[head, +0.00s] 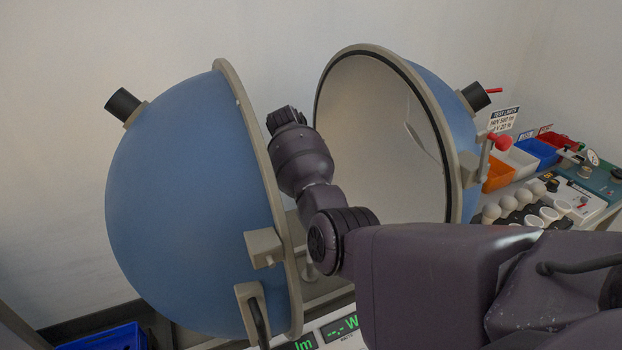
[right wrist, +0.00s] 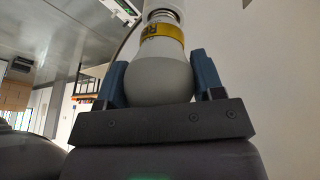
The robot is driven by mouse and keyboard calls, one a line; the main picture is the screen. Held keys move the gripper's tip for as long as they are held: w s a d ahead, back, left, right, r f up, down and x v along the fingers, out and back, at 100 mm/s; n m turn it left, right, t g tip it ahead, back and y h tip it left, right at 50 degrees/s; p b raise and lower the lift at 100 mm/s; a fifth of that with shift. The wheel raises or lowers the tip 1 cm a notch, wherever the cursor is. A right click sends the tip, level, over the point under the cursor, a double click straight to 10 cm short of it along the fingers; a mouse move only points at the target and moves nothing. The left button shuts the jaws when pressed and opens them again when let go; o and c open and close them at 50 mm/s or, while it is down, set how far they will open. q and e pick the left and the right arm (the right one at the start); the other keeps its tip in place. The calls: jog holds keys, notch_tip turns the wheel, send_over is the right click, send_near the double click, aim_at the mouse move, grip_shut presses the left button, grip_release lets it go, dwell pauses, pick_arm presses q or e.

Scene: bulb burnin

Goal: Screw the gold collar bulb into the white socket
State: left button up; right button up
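The gold collar bulb (right wrist: 158,78) fills the middle of the right wrist view, with a frosted globe and a yellow-gold band. My right gripper (right wrist: 160,80) has a blue finger on each side of the globe and is shut on it. The bulb's metal screw threads show above the collar, at the mouth of the white socket (right wrist: 164,5); how far they are engaged I cannot tell. In the head view my right gripper (head: 285,117) is between the two sphere halves; the bulb and socket are hidden there. My left gripper is not in view.
A blue half sphere (head: 185,210) stands left of my arm, and an open half with a white inside (head: 375,130) stands right. A bench at right holds several white bulbs (head: 508,202), an orange bin (head: 497,174) and a blue bin (head: 537,151). A green-lit display (head: 340,327) sits below.

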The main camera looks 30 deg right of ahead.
jog(key=o, duration=0.3)
jog(key=shift+d, duration=0.1)
jog(key=n+t, duration=0.1)
jog(key=n, duration=0.1)
jog(key=n+t+h, duration=0.1)
jog(key=n, duration=0.2)
jog(key=n+t, duration=0.1)
jog(key=n, duration=0.2)
jog(key=n+t, duration=0.1)
jog(key=n, duration=0.2)
jog(key=shift+w, duration=0.15)
jog(key=n+t, duration=0.1)
jog(key=n, duration=0.2)
jog(key=n+t+y, duration=0.1)
jog(key=n, duration=0.2)
jog(key=shift+w+a+n+t, duration=0.2)
jog(key=shift+n+t, duration=0.1)
jog(key=shift+n, duration=0.1)
jog(key=n+y, duration=0.1)
jog(key=n, duration=0.1)
jog(key=n+t+y, duration=0.1)
jog(key=n, duration=0.2)
jog(key=shift+w+a, duration=0.1)
jog(key=shift+c, duration=0.4)
